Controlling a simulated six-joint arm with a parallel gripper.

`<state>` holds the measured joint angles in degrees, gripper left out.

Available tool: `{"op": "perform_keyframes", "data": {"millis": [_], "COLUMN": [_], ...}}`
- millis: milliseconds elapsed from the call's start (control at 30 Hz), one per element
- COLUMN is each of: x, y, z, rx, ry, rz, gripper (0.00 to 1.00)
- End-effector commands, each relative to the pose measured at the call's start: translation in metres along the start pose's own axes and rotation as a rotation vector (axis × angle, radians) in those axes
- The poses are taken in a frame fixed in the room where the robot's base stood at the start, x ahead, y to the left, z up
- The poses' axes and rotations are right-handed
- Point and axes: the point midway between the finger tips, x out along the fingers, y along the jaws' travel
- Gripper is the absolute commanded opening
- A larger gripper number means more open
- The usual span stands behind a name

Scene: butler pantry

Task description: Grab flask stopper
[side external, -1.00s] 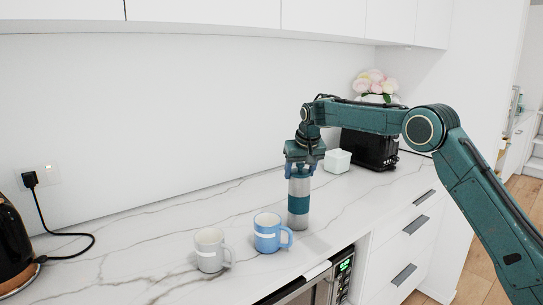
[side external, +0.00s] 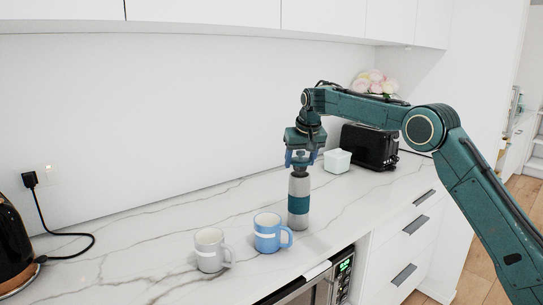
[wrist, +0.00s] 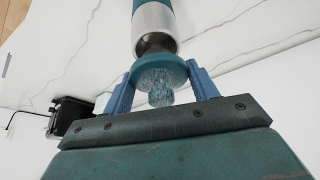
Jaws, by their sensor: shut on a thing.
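The flask (side external: 298,203), grey with a teal band, stands upright on the counter in the side view. In the wrist view the flask (wrist: 157,30) shows its silver body and a narrow dark neck. In the wrist view my gripper (wrist: 163,84) has a finger against each side of the collar. I cannot tell whether the stopper's lower end is clear of the neck.
A blue mug (side external: 268,235) and a grey mug (side external: 209,251) stand left of the flask. A pale box (side external: 337,161) and a black toaster (side external: 370,147) are behind to the right. A kettle (side external: 12,245) is at far left. The counter (side external: 135,245) between kettle and mugs is mostly clear.

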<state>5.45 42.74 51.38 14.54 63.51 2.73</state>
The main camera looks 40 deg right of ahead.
Motion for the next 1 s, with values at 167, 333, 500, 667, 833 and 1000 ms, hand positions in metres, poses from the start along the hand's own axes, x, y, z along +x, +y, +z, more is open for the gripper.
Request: {"op": "perform_keyframes", "data": {"millis": [167,333,500,667,833,1000], "x": [-0.003,-0.008,-0.014,-0.022,-0.031,-0.041], "y": [0.0,0.0,-0.001,0.0,-0.001,0.0], "z": [0.008,0.018,0.034,0.053,0.075,0.099], "rx": [0.0,0.0,-0.001,-0.001,-0.001,0.0], "ry": [-0.001,0.0,-0.001,0.0,-0.001,0.0], "rz": [0.001,0.001,0.0,0.0,0.0,0.0], "gripper": [0.36,0.36,0.36,0.36,0.36,0.36]}}
